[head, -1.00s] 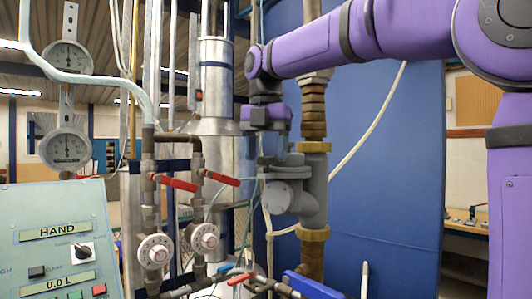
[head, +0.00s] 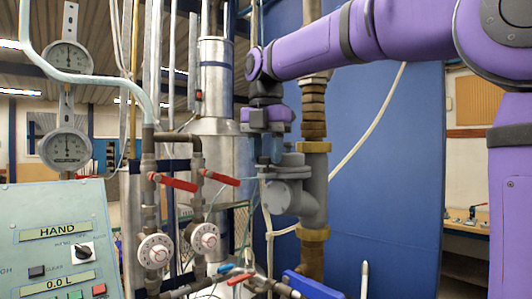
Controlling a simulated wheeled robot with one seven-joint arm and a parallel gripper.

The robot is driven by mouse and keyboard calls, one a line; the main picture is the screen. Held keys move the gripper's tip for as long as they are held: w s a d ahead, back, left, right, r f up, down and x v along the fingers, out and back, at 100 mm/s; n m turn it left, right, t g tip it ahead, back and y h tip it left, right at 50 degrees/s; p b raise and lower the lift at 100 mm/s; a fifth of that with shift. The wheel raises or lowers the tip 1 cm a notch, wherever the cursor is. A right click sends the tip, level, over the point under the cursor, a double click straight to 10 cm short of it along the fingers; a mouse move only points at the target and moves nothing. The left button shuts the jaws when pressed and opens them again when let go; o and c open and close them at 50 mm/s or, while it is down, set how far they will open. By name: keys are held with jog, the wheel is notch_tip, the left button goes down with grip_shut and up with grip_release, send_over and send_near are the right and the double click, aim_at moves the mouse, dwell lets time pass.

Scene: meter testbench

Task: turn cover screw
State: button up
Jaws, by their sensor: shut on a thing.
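My gripper (head: 268,158) points straight down at the top of a grey meter body (head: 290,190) in the middle of the head view. The meter sits on a vertical brass pipe between two brass fittings. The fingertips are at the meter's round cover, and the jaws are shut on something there. The cover screw itself is too small and too hidden behind the fingers to make out.
Two valves with red levers (head: 178,183) and white round dials (head: 155,251) stand left of the meter. A control panel (head: 60,240) is at the lower left, with two gauges (head: 67,152) above it. A blue panel (head: 385,190) stands behind. A white hose (head: 370,130) curves at right.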

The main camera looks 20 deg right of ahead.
jog(key=m, duration=0.9)
jog(key=shift+m, duration=0.6)
jog(key=o, duration=0.9)
notch_tip(320, 180, up, 11)
jog(key=shift+f, duration=0.1)
dwell(0.3)
